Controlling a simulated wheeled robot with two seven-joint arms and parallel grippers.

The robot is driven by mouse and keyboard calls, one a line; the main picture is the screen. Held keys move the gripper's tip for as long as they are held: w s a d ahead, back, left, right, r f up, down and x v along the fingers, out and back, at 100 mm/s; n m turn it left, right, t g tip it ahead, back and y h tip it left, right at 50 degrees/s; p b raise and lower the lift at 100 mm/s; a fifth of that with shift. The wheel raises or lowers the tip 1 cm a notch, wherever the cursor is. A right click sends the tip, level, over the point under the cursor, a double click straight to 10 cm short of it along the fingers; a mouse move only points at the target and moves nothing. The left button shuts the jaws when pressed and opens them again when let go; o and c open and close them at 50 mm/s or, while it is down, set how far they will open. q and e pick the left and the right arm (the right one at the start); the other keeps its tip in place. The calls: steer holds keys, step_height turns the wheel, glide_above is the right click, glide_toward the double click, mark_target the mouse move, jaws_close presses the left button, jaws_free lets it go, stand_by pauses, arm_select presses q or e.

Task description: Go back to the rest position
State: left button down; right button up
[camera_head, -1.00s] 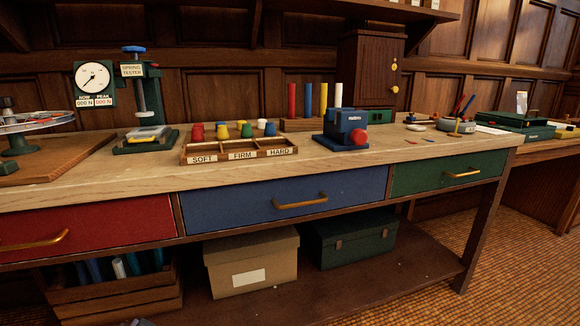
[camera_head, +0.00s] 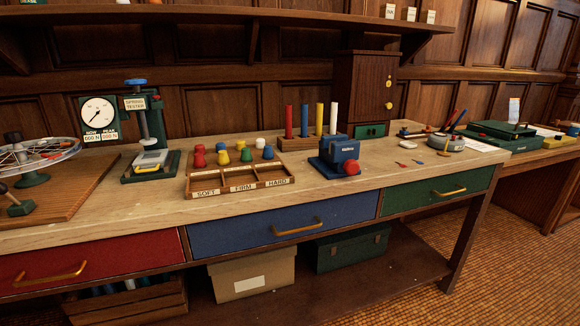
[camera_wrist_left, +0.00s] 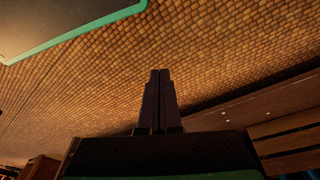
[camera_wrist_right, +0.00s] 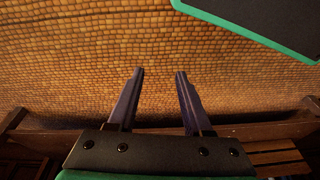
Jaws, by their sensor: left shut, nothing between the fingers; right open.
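My left gripper (camera_wrist_left: 160,74) shows in the left wrist view with its two fingers together and nothing between them. Tan woven floor (camera_wrist_left: 220,50) lies behind it. My right gripper (camera_wrist_right: 160,74) shows in the right wrist view with its fingers apart and nothing between them, also against the woven floor. Neither gripper shows in the head view, and neither touches anything that I can see.
The workbench (camera_head: 350,200) holds a spring tester (camera_head: 147,120), a sorting tray (camera_head: 200,192), a blue device (camera_head: 338,152) and a wheel stand (camera_head: 35,178). Below are a cardboard box (camera_head: 250,272) and a green case (camera_head: 350,248). A wooden crate edge (camera_wrist_right: 275,157) shows near the right wrist.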

arm_select(q)
steer(key=s+a+r+p, duration=0.1)
steer(key=s+a+p, duration=0.2)
steer(key=s+p, duration=0.4)
steer(key=s+a+r+g+y+p, duration=0.1)
steer(key=s+a+r+p, duration=0.1)
steer(key=s+p, duration=0.4)
steer(key=shift+s+a+p, duration=0.35)
steer(key=shift+s+a, duration=0.15)
steer(key=shift+s, duration=0.65)
arm_select(e)
steer(key=s+d+r, duration=0.1)
steer(key=s+d, duration=0.2)
steer(key=s, duration=0.4)
steer(key=s+d+r+g+h, duration=0.1)
steer(key=s+d+r, duration=0.1)
steer(key=s, duration=0.6)
steer(key=shift+s+d, duration=0.15)
steer(key=shift+d, duration=0.35)
